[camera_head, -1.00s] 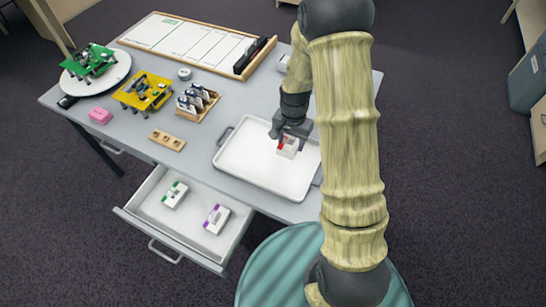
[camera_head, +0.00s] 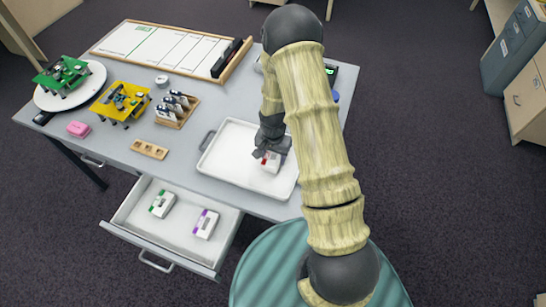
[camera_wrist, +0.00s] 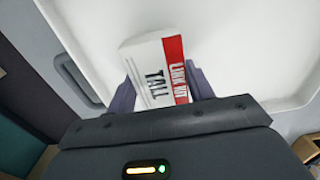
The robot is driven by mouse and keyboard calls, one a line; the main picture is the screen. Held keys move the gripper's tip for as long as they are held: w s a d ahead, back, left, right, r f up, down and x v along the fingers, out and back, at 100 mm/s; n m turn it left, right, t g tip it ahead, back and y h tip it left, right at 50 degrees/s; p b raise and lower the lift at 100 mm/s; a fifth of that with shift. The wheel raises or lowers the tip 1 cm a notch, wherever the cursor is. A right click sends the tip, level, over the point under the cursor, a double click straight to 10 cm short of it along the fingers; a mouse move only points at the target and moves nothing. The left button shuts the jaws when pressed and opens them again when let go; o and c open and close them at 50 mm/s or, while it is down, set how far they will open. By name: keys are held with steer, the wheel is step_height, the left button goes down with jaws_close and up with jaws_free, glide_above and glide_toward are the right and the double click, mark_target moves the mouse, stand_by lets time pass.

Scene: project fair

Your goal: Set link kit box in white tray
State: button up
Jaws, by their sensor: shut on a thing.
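The link kit box (camera_head: 270,162) is white with a red band, and its label reads "LINK KIT TALL" in the wrist view (camera_wrist: 160,68). My gripper (camera_head: 272,150) is shut on it, with one dark finger on each side in the wrist view (camera_wrist: 162,88). The white tray (camera_head: 232,150) lies on the grey table, with a dark handle at its left end. The box is over the right part of the tray. I cannot tell whether its underside touches the tray floor. No other thing shows in the tray.
An open drawer (camera_head: 180,235) below the table holds a green-banded box (camera_head: 162,204) and a purple-banded box (camera_head: 206,224). A wooden block with holes (camera_head: 149,149), a card holder (camera_head: 177,109) and a yellow board (camera_head: 121,101) stand left of the tray. A teal round seat (camera_head: 275,265) is in front.

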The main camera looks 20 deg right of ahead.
mark_target(273, 155)
steer(key=shift+f, duration=0.65)
steer(key=shift+f, duration=0.2)
steer(key=o, duration=1)
step_height(273, 155, up, 12)
steer(key=shift+r+b, duration=0.2)
steer(key=shift+b, duration=0.35)
steer(key=shift+w, duration=0.1)
